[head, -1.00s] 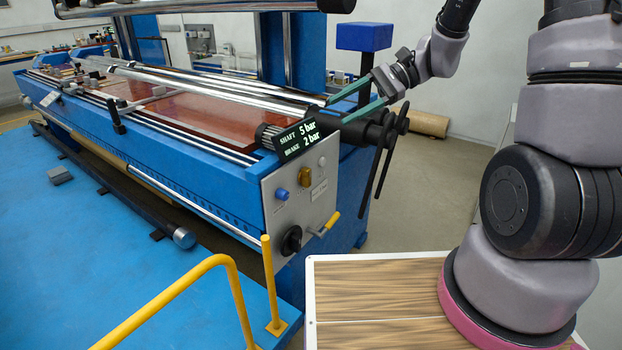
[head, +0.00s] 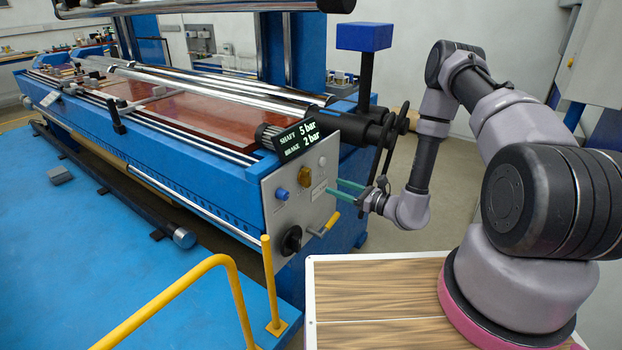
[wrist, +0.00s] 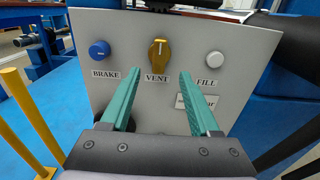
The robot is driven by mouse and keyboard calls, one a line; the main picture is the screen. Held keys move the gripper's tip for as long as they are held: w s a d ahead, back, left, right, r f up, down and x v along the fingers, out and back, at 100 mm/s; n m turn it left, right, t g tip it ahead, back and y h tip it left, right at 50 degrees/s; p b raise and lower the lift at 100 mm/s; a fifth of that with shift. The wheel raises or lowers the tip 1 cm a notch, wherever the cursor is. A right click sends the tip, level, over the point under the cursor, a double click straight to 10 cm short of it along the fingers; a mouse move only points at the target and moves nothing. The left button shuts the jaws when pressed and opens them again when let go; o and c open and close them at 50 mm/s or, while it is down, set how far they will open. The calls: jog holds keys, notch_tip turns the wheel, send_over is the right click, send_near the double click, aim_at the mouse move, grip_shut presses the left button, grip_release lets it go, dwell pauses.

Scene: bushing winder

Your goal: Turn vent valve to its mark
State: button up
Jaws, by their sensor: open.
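The vent valve is a yellow-brown knob (wrist: 159,51) above the VENT label on the grey control panel (wrist: 130,29). In the wrist view its white pointer line stands about upright; a separate target mark cannot be made out. The knob also shows in the head view (head: 304,177). My gripper (wrist: 158,82) is open and empty, its two green fingers pointing at the panel. In the wrist view the knob lies between and beyond the fingertips, apart from them. In the head view my gripper (head: 334,187) is just right of the panel.
A blue BRAKE knob (wrist: 99,50) is left of the valve and a white FILL button (wrist: 215,60) is right. Below are a black round knob (head: 291,240) and a yellow-handled lever (head: 332,222). A yellow rail (head: 232,285) stands in front. Black bars (head: 386,150) hang beside the panel.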

aim_at(310, 177)
jog(key=x, duration=1)
jog(key=shift+w+a, duration=0.25)
jog(key=shift+a, duration=0.05)
grip_shut()
